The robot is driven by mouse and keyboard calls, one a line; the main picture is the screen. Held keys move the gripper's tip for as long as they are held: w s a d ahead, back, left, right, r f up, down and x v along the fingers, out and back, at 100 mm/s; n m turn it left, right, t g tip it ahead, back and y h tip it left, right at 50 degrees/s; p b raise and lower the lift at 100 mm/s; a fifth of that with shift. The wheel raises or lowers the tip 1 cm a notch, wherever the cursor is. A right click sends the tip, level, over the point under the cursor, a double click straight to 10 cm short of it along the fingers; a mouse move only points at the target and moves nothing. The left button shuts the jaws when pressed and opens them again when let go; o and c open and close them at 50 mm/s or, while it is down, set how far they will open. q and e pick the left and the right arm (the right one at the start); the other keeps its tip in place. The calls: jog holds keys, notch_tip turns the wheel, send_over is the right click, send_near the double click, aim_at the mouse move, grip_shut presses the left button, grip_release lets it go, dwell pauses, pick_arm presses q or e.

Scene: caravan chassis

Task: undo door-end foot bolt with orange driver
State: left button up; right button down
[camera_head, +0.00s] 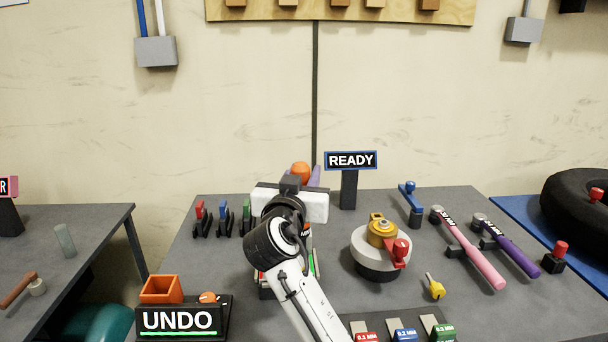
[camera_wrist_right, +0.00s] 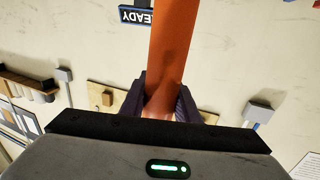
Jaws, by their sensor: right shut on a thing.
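The orange driver (camera_wrist_right: 172,50) is a long orange shaft or handle in the right wrist view, running up between the purple fingers of my right gripper (camera_wrist_right: 165,98). The gripper is shut on it. In the head view my right gripper (camera_head: 304,180) is above the middle of the table, with the driver's round orange end (camera_head: 301,171) showing beyond it. My arm hides most of the driver and part of a fixture (camera_head: 266,284) with red and green edges below. I cannot make out the door-end foot bolt. My left gripper is in neither view.
An UNDO sign (camera_head: 178,320) and an orange open box (camera_head: 161,290) stand front left. A READY sign (camera_head: 350,161) stands at the back. A round white-and-brass device (camera_head: 380,248), a pink wrench (camera_head: 470,252) and a purple wrench (camera_head: 508,247) lie to the right.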

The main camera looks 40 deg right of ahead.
jog(key=shift+f+b, duration=1)
jog(key=shift+b, duration=0.05)
dwell(0.6)
